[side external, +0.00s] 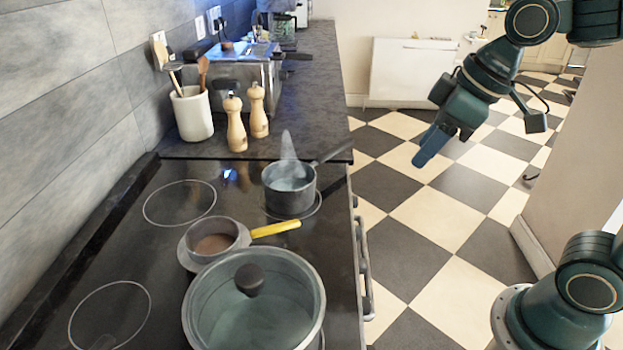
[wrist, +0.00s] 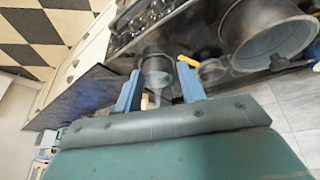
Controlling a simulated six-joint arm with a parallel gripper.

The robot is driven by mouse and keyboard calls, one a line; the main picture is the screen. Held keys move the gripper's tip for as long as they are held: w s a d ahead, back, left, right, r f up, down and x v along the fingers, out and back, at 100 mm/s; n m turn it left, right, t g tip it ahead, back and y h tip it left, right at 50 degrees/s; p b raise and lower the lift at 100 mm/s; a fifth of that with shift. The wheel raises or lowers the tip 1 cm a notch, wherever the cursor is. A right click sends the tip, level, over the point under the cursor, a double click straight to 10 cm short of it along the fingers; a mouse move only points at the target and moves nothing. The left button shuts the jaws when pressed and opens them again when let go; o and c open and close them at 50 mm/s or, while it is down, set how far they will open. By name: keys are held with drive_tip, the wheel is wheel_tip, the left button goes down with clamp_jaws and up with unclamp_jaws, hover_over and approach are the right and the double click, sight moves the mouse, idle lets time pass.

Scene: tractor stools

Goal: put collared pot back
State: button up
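The collared pot (side external: 214,243) has a grey body, a wide flange low around it, brown contents and a yellow handle (side external: 275,229) pointing right. It stands on the black hob between the large pot and the small dark pot. In the wrist view the collared pot (wrist: 211,70) and its yellow handle show just beyond the right finger. My gripper (side external: 430,146) is in the air over the checked floor, right of the hob and apart from every pot. In the wrist view its two blue fingers (wrist: 160,88) are spread with nothing held between them.
A large lidded pot (side external: 255,316) stands in front. A small dark pot (side external: 290,190) with steam stands on the back right ring. Rings at left (side external: 180,203) are free. Two wooden mills (side external: 247,122) and a utensil crock (side external: 192,113) stand behind the hob.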

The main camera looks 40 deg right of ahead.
drive_tip(key=s+d+f+m+t+h, duration=0.1)
drive_tip(key=s+d+m, duration=0.2)
drive_tip(key=s, duration=0.5)
drive_tip(key=shift+s+d+f+m, duration=0.15)
drive_tip(key=shift+s+d+m, duration=0.15)
drive_tip(key=shift+m, duration=0.3)
idle(0.6)
